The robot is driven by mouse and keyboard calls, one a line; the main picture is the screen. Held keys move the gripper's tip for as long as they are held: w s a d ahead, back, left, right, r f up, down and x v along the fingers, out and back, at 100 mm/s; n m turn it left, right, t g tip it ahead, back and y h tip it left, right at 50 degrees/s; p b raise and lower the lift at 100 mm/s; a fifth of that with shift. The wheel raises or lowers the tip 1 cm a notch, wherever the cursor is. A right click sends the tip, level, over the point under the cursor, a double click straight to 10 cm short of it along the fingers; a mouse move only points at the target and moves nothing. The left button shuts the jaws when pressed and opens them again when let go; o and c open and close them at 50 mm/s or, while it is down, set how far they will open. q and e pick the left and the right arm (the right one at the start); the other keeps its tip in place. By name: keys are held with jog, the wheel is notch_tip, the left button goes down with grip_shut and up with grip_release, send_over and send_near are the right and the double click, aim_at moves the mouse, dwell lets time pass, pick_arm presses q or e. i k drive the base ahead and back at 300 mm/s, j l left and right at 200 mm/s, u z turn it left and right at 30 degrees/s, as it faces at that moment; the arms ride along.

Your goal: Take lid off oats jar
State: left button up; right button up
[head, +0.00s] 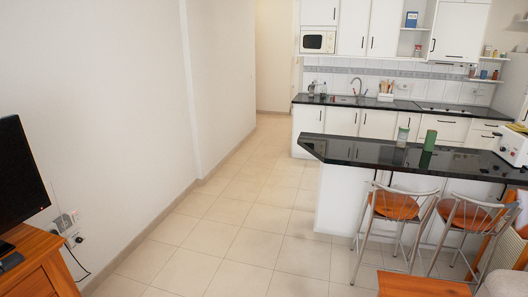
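A small jar (403,137) with a pale body and a greenish top stands on the black counter of the breakfast bar (350,152), right of the middle in the head view. It may be the oats jar, but it is too small and far to read. A green box-like item (430,140) stands just right of it, a small gap apart. Neither of my grippers shows in the head view, and the jar is some way across the room.
Two bar stools (400,207) (468,215) stand before the bar. A wooden table corner (420,285) is at the bottom right. A TV (20,175) on a wooden cabinet (35,265) is at left. Tiled floor (225,225) is clear between wall and bar.

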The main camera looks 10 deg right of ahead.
aim_at(403, 136)
jog(key=i+z, duration=0.2)
jog(key=i, duration=0.6)
jog(key=i+z, duration=0.2)
jog(key=i, duration=0.65)
jog(key=i+j+z, duration=0.2)
jog(key=i, duration=0.6)
jog(key=i+z, duration=0.1)
jog(key=i, duration=0.45)
jog(key=i+z, duration=0.1)
jog(key=i, duration=0.5)
jog(key=i+j+z, duration=0.1)
jog(key=i, duration=0.45)
jog(key=i+j+z, duration=0.1)
jog(key=i, duration=0.45)
jog(key=i+j+z, duration=0.3)
jog(key=i+l, duration=0.05)
jog(key=l, duration=0.05)
